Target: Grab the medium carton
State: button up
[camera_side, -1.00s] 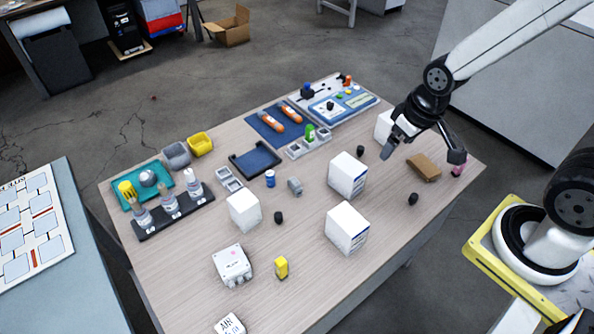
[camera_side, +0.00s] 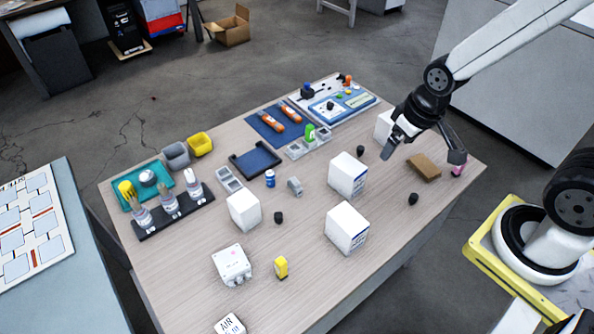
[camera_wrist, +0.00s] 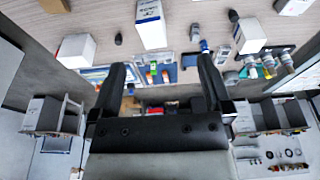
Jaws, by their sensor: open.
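Several white cartons stand on the table: one near the middle (camera_side: 347,174), one closer to the front (camera_side: 346,228), a smaller-looking one at left (camera_side: 243,211), and one (camera_side: 384,124) partly hidden behind my gripper. A low brown carton (camera_side: 425,167) lies near the right edge. I cannot tell which is the medium one. My gripper (camera_side: 423,156) is open and empty, with its fingers above the table around the brown carton in the picture. In the wrist view, white cartons (camera_wrist: 150,24) and the brown carton (camera_wrist: 72,19) lie beyond the open fingers (camera_wrist: 162,75).
Small black pieces (camera_side: 413,199) lie near the cartons. A pink item (camera_side: 459,169) sits at the right edge. A blue tray (camera_side: 255,160), a bottle rack (camera_side: 172,212) and a yellow piece (camera_side: 281,267) occupy the left and front.

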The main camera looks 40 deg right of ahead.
jog(key=n+g+h, duration=0.4)
jog(key=n+h, duration=1)
jog(key=n, duration=0.3)
send_near(387, 119)
jog(key=x, duration=0.5)
jog(key=shift+s+d, duration=0.1)
jog(key=shift+d, duration=0.05)
jog(key=shift+y, duration=0.3)
jog(key=shift+x, duration=3.85)
jog(key=c, duration=1.1)
